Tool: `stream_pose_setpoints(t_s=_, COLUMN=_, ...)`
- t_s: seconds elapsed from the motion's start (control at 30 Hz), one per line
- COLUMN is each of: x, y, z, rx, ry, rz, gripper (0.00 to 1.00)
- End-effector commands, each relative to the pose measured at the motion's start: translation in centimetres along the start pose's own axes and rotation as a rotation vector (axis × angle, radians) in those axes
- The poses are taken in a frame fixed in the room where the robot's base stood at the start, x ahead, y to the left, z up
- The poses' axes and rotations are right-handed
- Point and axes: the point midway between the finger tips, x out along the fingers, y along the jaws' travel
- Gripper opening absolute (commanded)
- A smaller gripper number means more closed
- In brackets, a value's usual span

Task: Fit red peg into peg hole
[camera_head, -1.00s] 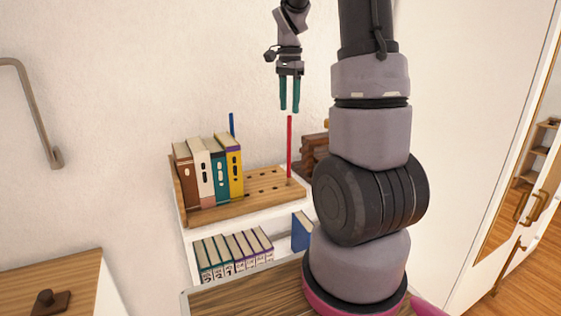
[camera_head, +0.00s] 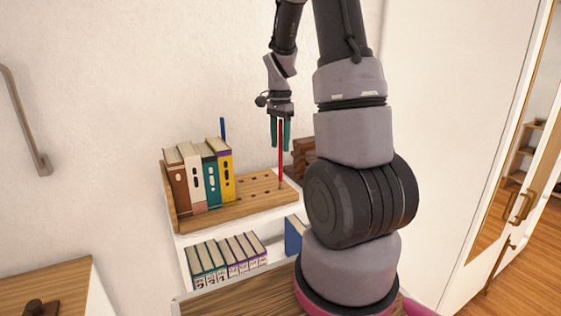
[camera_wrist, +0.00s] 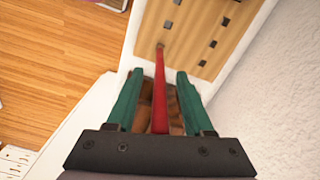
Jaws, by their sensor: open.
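The thin red peg (camera_head: 281,166) stands upright at the right end of the wooden peg board (camera_head: 250,191) on top of the shelf. My gripper (camera_head: 281,146) points down over the peg, with its green fingers open on both sides of the peg's upper part. In the wrist view the red peg (camera_wrist: 160,95) runs between the open fingers (camera_wrist: 158,82), apart from both. Its far end meets the board (camera_wrist: 205,30) near its edge. Several dark holes (camera_wrist: 198,56) show in the board. Whether the peg's lower end sits in a hole is unclear.
Several upright books (camera_head: 200,178) stand on the board's left part, with a blue peg (camera_head: 223,128) behind them. More books (camera_head: 225,258) and a blue book (camera_head: 294,236) are on the shelf below. A brown stacked object (camera_head: 304,158) is right of the peg.

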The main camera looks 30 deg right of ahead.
Motion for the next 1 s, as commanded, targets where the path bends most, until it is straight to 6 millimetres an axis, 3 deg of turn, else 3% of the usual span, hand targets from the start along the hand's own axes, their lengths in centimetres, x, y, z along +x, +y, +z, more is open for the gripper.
stream_pose_setpoints(t_s=0.1, x=-0.04, y=-0.01, z=-0.01, rx=0.0, ry=0.0, rz=0.0, gripper=0.52)
stream_pose_setpoints(t_s=0.23, x=-0.06, y=-0.01, z=-0.01, rx=0.0, ry=0.0, rz=0.0, gripper=0.02)
stream_pose_setpoints(t_s=0.27, x=-0.06, y=-0.01, z=-0.01, rx=0.0, ry=0.0, rz=0.0, gripper=0.0)
stream_pose_setpoints(t_s=1.0, x=-0.08, y=-0.02, z=-0.01, rx=0.0, ry=0.001, rz=-0.001, gripper=0.0)
